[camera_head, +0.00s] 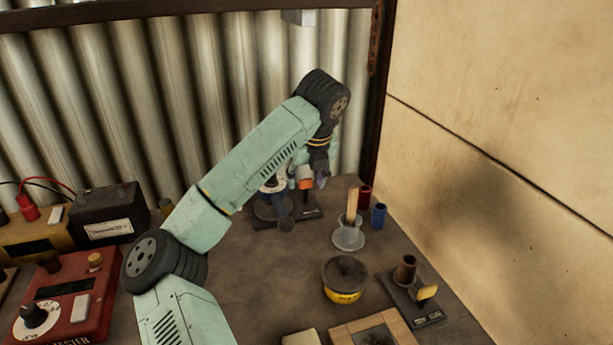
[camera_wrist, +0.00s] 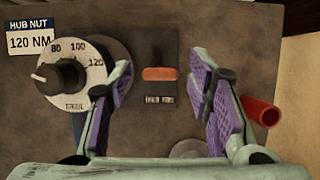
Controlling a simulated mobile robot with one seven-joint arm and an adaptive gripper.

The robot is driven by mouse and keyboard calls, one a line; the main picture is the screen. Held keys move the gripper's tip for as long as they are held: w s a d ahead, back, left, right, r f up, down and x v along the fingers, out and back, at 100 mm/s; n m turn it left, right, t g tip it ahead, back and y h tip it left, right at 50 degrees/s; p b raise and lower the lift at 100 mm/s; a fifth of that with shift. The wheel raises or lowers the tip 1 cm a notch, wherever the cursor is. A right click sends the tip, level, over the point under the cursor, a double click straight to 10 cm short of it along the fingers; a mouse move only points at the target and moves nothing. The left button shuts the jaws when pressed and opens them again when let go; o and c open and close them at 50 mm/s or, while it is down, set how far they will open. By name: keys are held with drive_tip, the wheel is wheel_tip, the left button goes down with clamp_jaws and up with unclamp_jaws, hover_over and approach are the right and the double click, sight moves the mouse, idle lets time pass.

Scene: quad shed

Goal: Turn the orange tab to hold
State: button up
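The orange tab (camera_wrist: 160,74) lies sideways in the middle of the wrist view, on a dark plate with a slot above it and a small label (camera_wrist: 160,99) below that I cannot read surely. The tab also shows in the head view (camera_head: 306,184), partly behind my gripper (camera_head: 319,176). In the wrist view my gripper (camera_wrist: 161,82) is open, with purple-padded fingers on either side of the tab and clear gaps to it. Nothing is between the pads except the tab seen beyond them.
A dial (camera_wrist: 70,75) marked 80, 100, 120 is close left of the tab. A red cylinder (camera_wrist: 261,111) is right of my right finger.

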clamp_jaws()
idle(0.3)
